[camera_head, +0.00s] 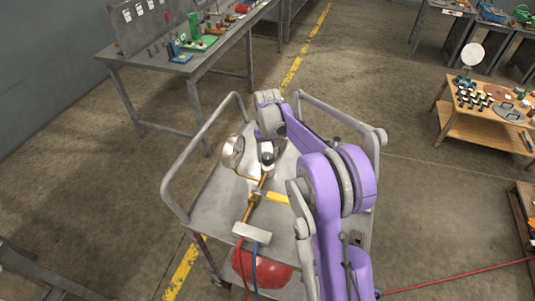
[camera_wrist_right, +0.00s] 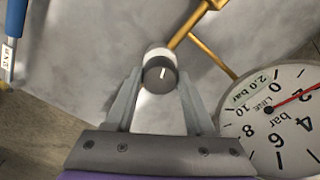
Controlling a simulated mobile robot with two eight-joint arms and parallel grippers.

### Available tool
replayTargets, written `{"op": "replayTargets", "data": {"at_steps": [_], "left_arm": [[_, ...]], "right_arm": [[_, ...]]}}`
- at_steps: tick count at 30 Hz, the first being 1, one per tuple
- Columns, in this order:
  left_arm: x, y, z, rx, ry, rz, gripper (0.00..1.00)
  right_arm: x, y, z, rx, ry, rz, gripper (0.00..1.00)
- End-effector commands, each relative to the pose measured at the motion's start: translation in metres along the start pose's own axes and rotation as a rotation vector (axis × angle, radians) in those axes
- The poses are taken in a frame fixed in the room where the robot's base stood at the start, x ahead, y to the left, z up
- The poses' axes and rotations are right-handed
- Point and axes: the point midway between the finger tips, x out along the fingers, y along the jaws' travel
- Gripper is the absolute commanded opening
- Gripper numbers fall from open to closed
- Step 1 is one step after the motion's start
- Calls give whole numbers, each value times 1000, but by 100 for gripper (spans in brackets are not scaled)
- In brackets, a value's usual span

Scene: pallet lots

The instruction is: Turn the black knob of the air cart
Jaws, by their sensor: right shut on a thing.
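The air cart (camera_head: 210,205) is a grey wheeled cart with tube handles, in the middle of the head view. Its black knob (camera_wrist_right: 161,74) has a white pointer mark and a pale collar in the right wrist view. My right gripper (camera_wrist_right: 160,95) has one finger on each side of the knob and is shut on it. In the head view the purple right arm reaches over the cart, and the right gripper (camera_head: 267,146) is low over the knob, partly hiding it. My left gripper is not in view.
A round pressure gauge (camera_wrist_right: 285,112) marked in bar sits close to the right finger; its red needle points to the upper right. Brass pipes (camera_head: 255,205) run over the cart top. A red tank (camera_head: 262,268) is below. A grey workbench (camera_head: 205,62) stands behind.

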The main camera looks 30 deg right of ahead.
Motion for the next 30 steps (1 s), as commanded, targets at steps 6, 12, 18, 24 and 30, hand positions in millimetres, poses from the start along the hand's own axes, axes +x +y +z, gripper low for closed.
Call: {"op": "replayTargets", "data": {"at_steps": [6,12,18,24,30], "left_arm": [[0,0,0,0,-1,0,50],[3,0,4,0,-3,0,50],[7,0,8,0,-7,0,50],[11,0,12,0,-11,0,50],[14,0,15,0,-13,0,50]], "right_arm": [[0,0,0,11,0,0,0],[0,0,0,80,0,0,0],[1,0,0,215,0,0,0],[1,0,0,359,0,0,0],[0,0,0,477,0,0,0]]}}
